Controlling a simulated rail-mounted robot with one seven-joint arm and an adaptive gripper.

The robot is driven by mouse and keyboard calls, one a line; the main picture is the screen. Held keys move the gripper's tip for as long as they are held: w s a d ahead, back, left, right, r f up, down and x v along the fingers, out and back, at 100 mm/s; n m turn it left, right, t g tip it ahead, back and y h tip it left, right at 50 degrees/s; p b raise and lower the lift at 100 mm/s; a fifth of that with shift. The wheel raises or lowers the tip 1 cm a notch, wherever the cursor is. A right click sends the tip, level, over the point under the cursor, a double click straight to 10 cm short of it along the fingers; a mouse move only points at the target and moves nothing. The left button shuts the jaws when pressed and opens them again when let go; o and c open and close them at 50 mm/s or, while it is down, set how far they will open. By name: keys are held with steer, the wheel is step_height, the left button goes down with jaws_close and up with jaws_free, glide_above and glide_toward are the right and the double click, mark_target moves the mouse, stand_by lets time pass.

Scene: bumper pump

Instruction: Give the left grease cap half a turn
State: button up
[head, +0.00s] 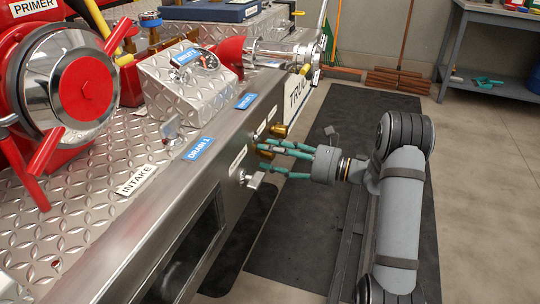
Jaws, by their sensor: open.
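My gripper (264,159), with teal fingers, reaches in from the right to the steel front face of the bumper. Its fingers are spread apart and nothing shows held between them. A brass cap (280,131) sticks out of the front face, just above and beyond the fingers. A second brass cap (264,150), the nearer and more left one, sits at the upper fingertips and is partly hidden by them. I cannot tell whether the fingers touch it.
The tread-plate bumper top carries a big red-and-chrome intake (78,92) and a gauge box (190,80). Dark mats (330,220) cover the floor. A workbench (490,45) stands at the back right.

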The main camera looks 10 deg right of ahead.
steer(key=shift+w+a, duration=0.1)
steer(key=shift+a, duration=0.05)
steer(key=shift+c, duration=0.6)
steer(key=c, duration=1)
